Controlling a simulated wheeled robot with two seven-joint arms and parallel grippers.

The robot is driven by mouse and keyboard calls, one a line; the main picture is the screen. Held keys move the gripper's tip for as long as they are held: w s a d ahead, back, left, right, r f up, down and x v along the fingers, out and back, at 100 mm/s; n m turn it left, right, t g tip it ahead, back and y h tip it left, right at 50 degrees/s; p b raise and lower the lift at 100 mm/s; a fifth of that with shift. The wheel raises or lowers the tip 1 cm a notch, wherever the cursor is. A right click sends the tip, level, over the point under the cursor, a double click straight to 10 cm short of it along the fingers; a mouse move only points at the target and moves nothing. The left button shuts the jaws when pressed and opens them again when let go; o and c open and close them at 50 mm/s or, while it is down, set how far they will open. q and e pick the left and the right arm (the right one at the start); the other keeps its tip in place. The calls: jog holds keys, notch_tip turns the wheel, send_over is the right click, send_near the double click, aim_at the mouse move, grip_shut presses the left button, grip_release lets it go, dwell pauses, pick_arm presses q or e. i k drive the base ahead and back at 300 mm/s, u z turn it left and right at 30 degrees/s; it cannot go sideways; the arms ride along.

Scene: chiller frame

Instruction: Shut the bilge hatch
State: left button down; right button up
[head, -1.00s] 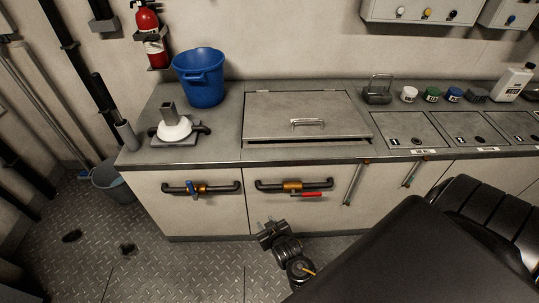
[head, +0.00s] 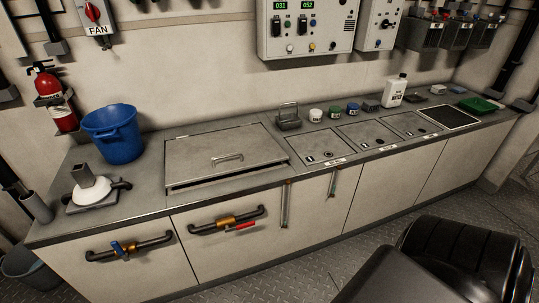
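A wide metal hatch lid (head: 222,153) with a bar handle (head: 227,159) lies on the left half of the counter. A dark gap shows under its front edge, so it looks slightly raised there. Its opening's inside is hidden. No label on it is readable, so I cannot tell by name if it is the bilge hatch. Smaller flush panels (head: 318,146) with round dark fittings lie flat to its right. Neither of my grippers is in view.
A blue bucket (head: 113,135) and a white funnel-like piece (head: 95,192) stand left of the lid. A wire holder (head: 288,117), small jars and a white jug (head: 394,91) stand behind the panels. Pipes with valves (head: 225,221) stick out from the counter front. Control boxes (head: 306,28) hang above.

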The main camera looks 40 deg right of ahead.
aim_at(189, 159)
jog(key=z, duration=0.25)
jog(key=k, duration=0.35)
jog(key=z, duration=0.85)
jog(key=i, duration=1.35)
jog(key=u, duration=0.9)
